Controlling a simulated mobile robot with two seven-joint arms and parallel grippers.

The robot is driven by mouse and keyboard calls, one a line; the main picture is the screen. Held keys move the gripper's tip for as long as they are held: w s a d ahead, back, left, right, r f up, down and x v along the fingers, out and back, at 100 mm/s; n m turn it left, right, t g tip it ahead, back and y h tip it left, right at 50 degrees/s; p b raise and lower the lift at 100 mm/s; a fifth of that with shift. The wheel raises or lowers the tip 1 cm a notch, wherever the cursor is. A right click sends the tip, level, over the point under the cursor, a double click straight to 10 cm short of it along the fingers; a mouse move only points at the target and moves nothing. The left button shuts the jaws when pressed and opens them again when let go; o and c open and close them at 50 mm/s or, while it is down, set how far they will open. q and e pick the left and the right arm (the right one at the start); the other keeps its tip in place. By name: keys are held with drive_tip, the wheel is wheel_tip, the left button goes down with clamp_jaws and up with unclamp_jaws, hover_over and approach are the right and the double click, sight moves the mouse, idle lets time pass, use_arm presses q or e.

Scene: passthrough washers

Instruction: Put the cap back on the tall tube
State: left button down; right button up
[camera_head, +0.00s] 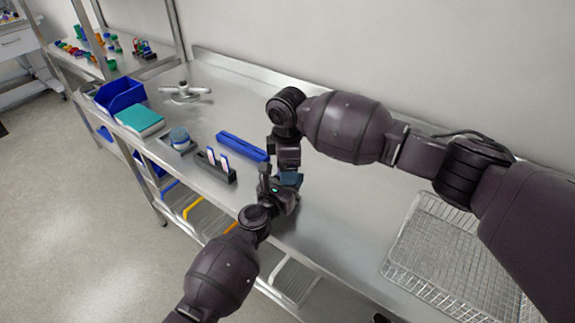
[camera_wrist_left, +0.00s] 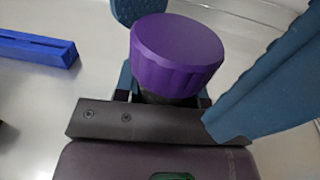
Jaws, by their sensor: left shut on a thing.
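A purple cap (camera_wrist_left: 177,52) with a ribbed side fills the middle of the left wrist view, flat top up. A dark body shows just beneath it, between the small teal fingers of my left gripper (camera_wrist_left: 165,95). I take this body to be the tall tube; most of it is hidden. In the head view my left gripper (camera_head: 281,192) meets my right gripper (camera_head: 290,178), which comes down from above. Two teal fingers, apparently the right gripper's, stand apart on either side of the cap, with a gap at the right. Cap and tube cannot be made out in the head view.
A blue bar (camera_head: 242,146) and a dark rack (camera_head: 215,165) with white-and-blue items lie left of the grippers. A wire basket (camera_head: 425,262) lies right.

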drive_tip(key=shift+r, duration=2.15)
drive_tip(key=shift+c, duration=0.2)
drive_tip(key=shift+a+r, duration=0.1)
drive_tip(key=shift+r, duration=0.35)
drive_tip(key=shift+r+n, duration=0.5)
drive_tip(key=shift+r, duration=0.8)
drive_tip(key=shift+f, duration=0.1)
drive_tip(key=shift+f, duration=3.95)
